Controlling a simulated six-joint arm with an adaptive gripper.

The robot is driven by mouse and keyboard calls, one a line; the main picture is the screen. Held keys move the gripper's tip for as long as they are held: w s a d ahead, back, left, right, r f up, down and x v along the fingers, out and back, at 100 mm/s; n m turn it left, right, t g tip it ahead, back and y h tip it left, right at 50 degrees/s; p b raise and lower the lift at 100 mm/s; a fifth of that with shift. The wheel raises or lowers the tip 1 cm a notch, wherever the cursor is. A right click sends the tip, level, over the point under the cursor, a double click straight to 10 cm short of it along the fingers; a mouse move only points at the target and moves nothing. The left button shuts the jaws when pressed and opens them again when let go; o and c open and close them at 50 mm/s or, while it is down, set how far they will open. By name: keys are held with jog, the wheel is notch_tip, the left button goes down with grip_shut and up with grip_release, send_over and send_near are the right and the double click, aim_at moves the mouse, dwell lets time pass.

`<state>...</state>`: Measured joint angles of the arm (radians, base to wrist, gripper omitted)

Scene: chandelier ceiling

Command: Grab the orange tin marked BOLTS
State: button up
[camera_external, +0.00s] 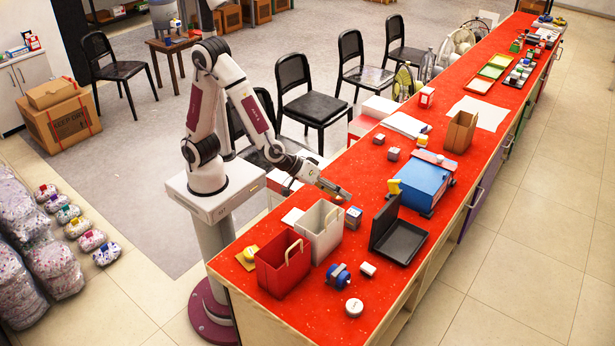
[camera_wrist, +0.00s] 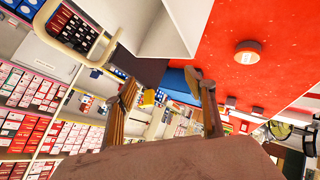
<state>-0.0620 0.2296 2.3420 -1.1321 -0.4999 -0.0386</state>
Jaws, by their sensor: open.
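A small tin with blue and orange-brown on its side (camera_external: 353,217) stands upright on the red counter, just right of the white bag. A round tin with a brownish side (camera_wrist: 248,50) also shows on the red counter in the wrist view. I cannot read BOLTS on either one, nor be sure they are the same tin. My gripper (camera_external: 338,191) is above the counter, up and slightly left of the small tin in the external view and apart from it. In the wrist view its two fingers (camera_wrist: 166,92) are spread, with nothing held between them.
A white bag (camera_external: 320,232) and red bag (camera_external: 283,265) stand close by. A black open case (camera_external: 402,242) and blue toolbox (camera_external: 420,182) lie to the right. A blue item (camera_external: 339,275) and white round tin (camera_external: 354,307) are nearer the front.

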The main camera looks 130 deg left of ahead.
aim_at(338, 198)
jog(key=s+a+f+n+g+y, duration=0.1)
jog(key=s+a+f, duration=0.1)
jog(key=a, duration=0.1)
jog(key=s+a+f+n+g+y, duration=0.1)
jog(key=s+a+f+g+y, duration=0.1)
jog(key=s+a+f, duration=0.1)
jog(key=s+a+f+n+g+y, duration=0.1)
jog(key=s+a+f+n+g, duration=0.1)
jog(key=s+a+f, duration=0.1)
jog(key=shift+s+a+f+y, duration=0.15)
jog(key=shift+f+y, duration=0.05)
jog(key=shift+y, duration=0.1)
jog(key=s+d+f+m, duration=0.1)
jog(key=m, duration=0.1)
jog(key=s+d+f+m+y, duration=0.1)
jog(key=d+f+m, duration=0.1)
jog(key=shift+s+d+f+g, duration=0.1)
jog(key=shift+s+g, duration=0.2)
jog(key=shift+x, duration=1)
jog(key=shift+w+a, duration=0.15)
jog(key=shift+a, duration=0.15)
